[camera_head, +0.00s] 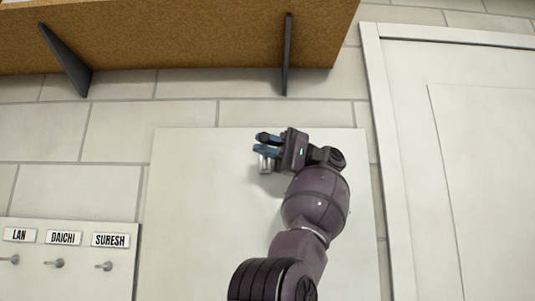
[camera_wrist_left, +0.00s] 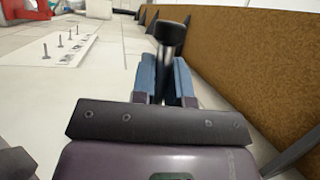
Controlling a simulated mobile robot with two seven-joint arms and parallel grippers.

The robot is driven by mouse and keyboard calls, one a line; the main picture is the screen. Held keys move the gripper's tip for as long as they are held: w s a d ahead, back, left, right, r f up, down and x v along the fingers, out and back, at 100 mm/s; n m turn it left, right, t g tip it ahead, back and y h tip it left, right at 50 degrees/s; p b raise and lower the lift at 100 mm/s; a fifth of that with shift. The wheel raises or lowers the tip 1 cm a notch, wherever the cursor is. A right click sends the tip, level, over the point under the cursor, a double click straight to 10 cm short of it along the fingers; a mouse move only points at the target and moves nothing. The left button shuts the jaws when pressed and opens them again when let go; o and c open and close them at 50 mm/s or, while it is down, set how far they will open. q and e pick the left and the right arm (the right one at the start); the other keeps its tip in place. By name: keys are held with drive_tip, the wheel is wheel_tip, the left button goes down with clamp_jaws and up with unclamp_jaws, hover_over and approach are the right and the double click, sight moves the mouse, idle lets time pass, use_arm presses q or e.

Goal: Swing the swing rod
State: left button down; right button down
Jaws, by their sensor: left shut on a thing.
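My left gripper (camera_head: 264,144) is in front of the white wall panel, with its blue fingers pointing left. It is shut on the swing rod. In the head view a silver piece of the rod (camera_head: 265,164) shows just below the fingers. In the left wrist view the rod's dark round end (camera_wrist_left: 170,34) sticks out between the blue fingertips of my left gripper (camera_wrist_left: 166,68). The fingers hide part of the rod, and its joint to the panel cannot be made out. My right gripper is in neither view.
The white panel (camera_head: 200,215) is otherwise bare. A brown shelf (camera_head: 180,45) with dark brackets (camera_head: 287,55) juts out above. A name board (camera_head: 75,265) with pegs is at lower left. A white door frame (camera_head: 385,150) stands at right.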

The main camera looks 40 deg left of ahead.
use_arm(q)
drive_tip(key=shift+w+d+f, duration=0.15)
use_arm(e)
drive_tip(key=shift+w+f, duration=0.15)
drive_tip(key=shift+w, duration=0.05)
use_arm(q)
drive_tip(key=c, duration=1.2)
unclamp_jaws()
drive_tip(key=shift+c, duration=0.2)
drive_tip(key=shift+o, duration=0.5)
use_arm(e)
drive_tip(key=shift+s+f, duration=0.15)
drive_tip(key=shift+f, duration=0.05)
use_arm(q)
drive_tip(key=shift+d, duration=0.15)
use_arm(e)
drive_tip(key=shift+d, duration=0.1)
